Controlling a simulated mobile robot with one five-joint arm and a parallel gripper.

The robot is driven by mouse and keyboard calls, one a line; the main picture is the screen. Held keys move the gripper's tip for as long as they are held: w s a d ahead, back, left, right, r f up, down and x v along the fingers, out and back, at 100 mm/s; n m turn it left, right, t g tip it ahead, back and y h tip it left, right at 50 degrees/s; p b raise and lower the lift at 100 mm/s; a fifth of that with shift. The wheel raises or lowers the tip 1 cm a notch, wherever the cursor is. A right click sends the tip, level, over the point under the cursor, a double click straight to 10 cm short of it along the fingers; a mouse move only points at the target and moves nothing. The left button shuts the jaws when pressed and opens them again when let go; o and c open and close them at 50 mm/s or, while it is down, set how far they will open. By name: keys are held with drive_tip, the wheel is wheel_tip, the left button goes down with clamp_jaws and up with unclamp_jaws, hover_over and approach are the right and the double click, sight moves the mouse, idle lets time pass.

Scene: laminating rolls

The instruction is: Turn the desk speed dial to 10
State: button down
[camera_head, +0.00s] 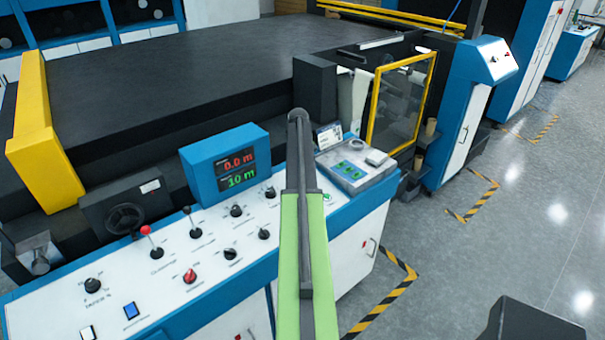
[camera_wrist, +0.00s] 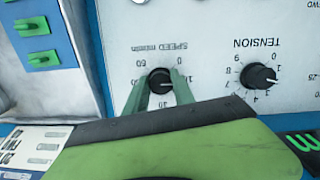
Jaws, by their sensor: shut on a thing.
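The speed dial (camera_wrist: 160,80) is a black knob on the white desk panel, with "SPEED m/min" printed beside it upside down in the wrist view. My gripper (camera_wrist: 158,84) has its green fingers on either side of the knob, shut on it. Numbers ring the dial, partly covered by the fingers. I cannot tell surely which number the knob points at. In the head view my green and grey arm covers this part of the desk, and the dial and fingertips are hidden.
The tension knob (camera_wrist: 258,76) is close beside the speed dial. A blue display box (camera_head: 226,165) reads 0.0 m in red and 10 m in green. Several knobs and a red-topped lever (camera_head: 146,231) stand on the desk. A keypad box (camera_head: 353,165) is right of my arm.

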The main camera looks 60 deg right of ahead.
drive_tip(key=shift+s+a, duration=0.1)
drive_tip(key=shift+s, duration=0.05)
drive_tip(key=c, duration=1.1)
unclamp_jaws()
drive_tip(key=shift+o, duration=0.2)
wheel_tip(320, 180, up, 17)
drive_tip(key=w+p, duration=0.1)
drive_tip(key=p, duration=1.6)
drive_tip(key=shift+r, duration=0.15)
drive_tip(key=shift+a, duration=0.1)
